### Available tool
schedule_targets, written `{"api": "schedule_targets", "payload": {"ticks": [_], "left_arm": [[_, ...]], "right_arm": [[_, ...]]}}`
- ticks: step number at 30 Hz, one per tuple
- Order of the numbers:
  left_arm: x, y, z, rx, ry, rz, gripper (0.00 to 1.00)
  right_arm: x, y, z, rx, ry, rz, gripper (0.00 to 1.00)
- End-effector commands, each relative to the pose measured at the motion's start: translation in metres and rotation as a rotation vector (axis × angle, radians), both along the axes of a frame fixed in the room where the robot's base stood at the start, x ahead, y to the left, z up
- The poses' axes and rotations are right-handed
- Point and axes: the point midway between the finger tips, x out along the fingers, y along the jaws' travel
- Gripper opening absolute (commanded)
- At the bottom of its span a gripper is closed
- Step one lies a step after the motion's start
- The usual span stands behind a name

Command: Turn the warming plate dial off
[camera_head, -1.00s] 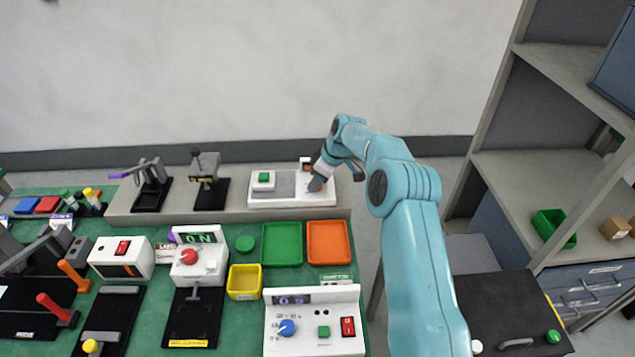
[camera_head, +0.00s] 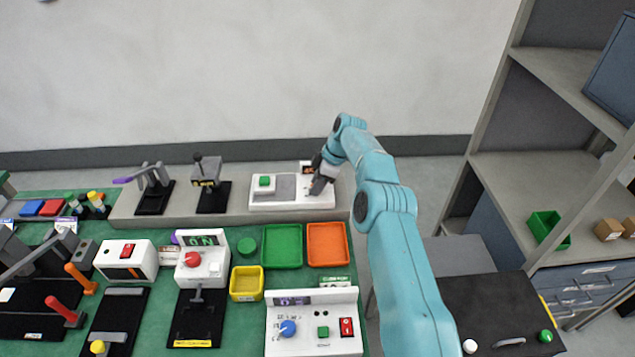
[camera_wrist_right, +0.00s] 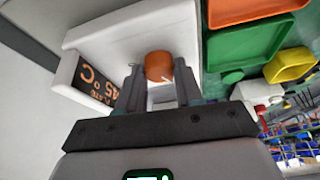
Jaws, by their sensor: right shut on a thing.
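The warming plate (camera_head: 262,203) is a white unit with a grey top, on the raised ledge at the back of the bench. A green piece on a white block sits at its left end. In the right wrist view the warming plate (camera_wrist_right: 125,38) carries an orange dial (camera_wrist_right: 158,65) and a dark display reading 45 °C (camera_wrist_right: 97,85). My right gripper (camera_head: 316,187) is over the plate's right end. In the wrist view its fingers (camera_wrist_right: 158,78) are shut on the orange dial, one on each side. My left gripper is not in view.
Green (camera_head: 282,246) and orange (camera_head: 328,244) trays lie in front of the ledge, with a yellow bin (camera_head: 246,283) nearby. A white panel with a blue knob (camera_head: 288,328) stands at the front. Lever fixtures (camera_head: 207,184) stand left on the ledge. Grey shelving is at right.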

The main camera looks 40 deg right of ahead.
Motion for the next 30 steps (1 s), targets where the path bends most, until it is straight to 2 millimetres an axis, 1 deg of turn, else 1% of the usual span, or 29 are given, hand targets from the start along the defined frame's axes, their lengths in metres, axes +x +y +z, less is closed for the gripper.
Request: {"api": "schedule_targets", "payload": {"ticks": [6, 7, 8, 9, 17, 20, 23, 27, 30], "left_arm": [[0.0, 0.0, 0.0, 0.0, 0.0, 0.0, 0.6], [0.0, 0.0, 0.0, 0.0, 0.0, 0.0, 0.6], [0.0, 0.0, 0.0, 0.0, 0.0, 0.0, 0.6], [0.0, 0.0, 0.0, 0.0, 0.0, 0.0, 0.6], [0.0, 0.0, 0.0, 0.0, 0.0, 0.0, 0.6], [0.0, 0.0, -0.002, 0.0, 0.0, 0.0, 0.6], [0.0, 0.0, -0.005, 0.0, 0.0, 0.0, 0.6], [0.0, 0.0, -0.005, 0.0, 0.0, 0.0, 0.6], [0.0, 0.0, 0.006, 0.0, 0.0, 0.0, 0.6]], "right_arm": [[0.0, -0.001, 0.0, -0.002, 0.001, -0.001, 0.05], [0.0, -0.001, 0.0, -0.002, 0.001, -0.001, 0.45], [0.0, -0.001, 0.0, -0.002, 0.001, -0.001, 0.55], [0.0, -0.001, 0.0, -0.002, 0.001, -0.001, 0.6], [0.0, -0.001, 0.0, -0.001, 0.0, -0.001, 0.6], [-0.001, -0.002, 0.005, -0.002, -0.001, -0.002, 0.6], [-0.006, -0.007, 0.019, -0.003, -0.003, -0.003, 0.6], [-0.015, -0.016, 0.053, -0.004, -0.004, -0.004, 0.6], [-0.023, -0.023, 0.081, -0.004, -0.003, -0.004, 0.6]]}}
